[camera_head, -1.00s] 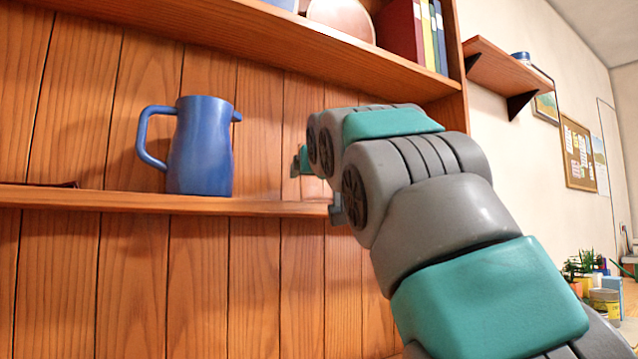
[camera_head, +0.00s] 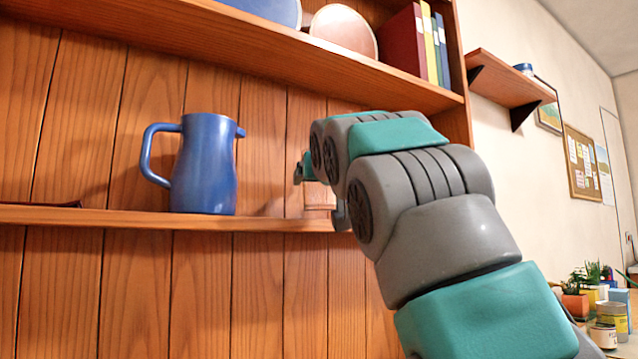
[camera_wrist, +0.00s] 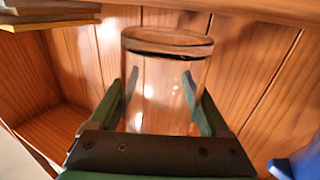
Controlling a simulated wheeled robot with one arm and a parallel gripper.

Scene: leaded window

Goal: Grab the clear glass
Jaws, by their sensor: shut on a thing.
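The clear glass (camera_wrist: 163,108) stands between the two green fingers of my gripper (camera_wrist: 160,76) in the wrist view. It is see-through, and its round rim faces up above the fingertips. My gripper is shut on its sides. In the head view my gripper (camera_head: 304,169) is mostly hidden behind my own arm, at the right part of the middle shelf. A faint part of the glass (camera_head: 319,203) shows just below it, close to the shelf surface. I cannot tell whether its base touches the shelf.
A blue jug (camera_head: 206,165) stands on the middle shelf (camera_head: 130,216), left of my gripper. An upper shelf (camera_head: 250,50) with plates and books (camera_head: 408,48) is above. A dark thin object (camera_head: 50,204) lies at the far left. The shelf between jug and gripper is clear.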

